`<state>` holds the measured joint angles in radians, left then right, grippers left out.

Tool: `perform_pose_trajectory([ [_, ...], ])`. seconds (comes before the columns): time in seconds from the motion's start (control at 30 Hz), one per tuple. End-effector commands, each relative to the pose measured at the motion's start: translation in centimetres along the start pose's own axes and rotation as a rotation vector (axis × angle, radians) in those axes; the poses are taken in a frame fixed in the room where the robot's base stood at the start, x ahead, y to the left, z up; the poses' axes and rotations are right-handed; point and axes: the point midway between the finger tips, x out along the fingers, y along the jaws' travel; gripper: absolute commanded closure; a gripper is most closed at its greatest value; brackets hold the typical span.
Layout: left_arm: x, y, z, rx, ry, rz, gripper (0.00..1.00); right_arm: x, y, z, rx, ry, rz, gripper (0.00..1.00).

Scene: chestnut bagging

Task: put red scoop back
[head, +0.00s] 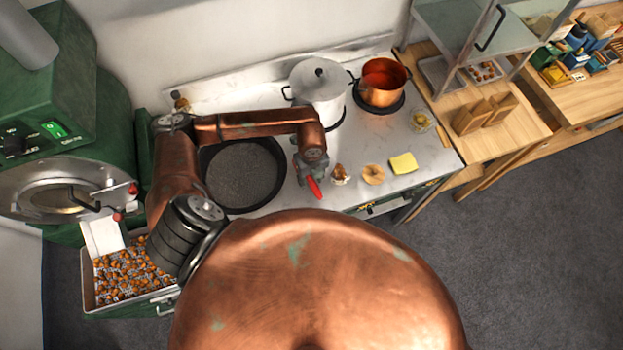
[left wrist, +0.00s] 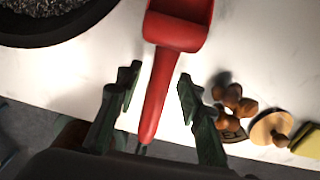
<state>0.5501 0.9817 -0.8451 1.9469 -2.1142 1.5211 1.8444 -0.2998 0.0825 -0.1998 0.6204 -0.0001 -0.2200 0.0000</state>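The red scoop (left wrist: 178,32) lies on the pale worktop in the left wrist view, its bowl at the top and its handle running down toward me. In the head view a red part of it (head: 315,188) shows just below my left gripper (head: 309,172). In the left wrist view my left gripper (left wrist: 158,80) is open, one finger on each side of the scoop's handle. There are visible gaps between the handle and both fingers. Whether the handle lies level with the fingertips is hard to tell. My right gripper is not in view.
A black pan (head: 243,208) stands left of my gripper. Chestnuts (head: 340,175), a round wooden piece (head: 373,174) and a yellow sponge (head: 404,163) lie to the right. A steel pot (head: 320,88) and copper pot (head: 383,78) stand behind. A chestnut-filled tray (head: 88,285) is lower left.

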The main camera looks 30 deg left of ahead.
Motion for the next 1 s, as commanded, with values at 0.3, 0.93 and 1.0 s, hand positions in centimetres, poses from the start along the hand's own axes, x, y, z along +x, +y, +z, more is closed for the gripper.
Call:
perform_pose_trajectory([
  [0.3,-0.4,0.0,0.0,0.0,-0.001,-0.001,0.65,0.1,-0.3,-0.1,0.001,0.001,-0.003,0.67],
  [0.93,-11.1,-0.1,0.0,0.0,-0.001,-0.002,0.65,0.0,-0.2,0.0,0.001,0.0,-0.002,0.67],
  [1.0,-11.6,0.0,0.0,0.0,-0.001,-0.001,0.65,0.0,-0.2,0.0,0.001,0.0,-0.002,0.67],
])
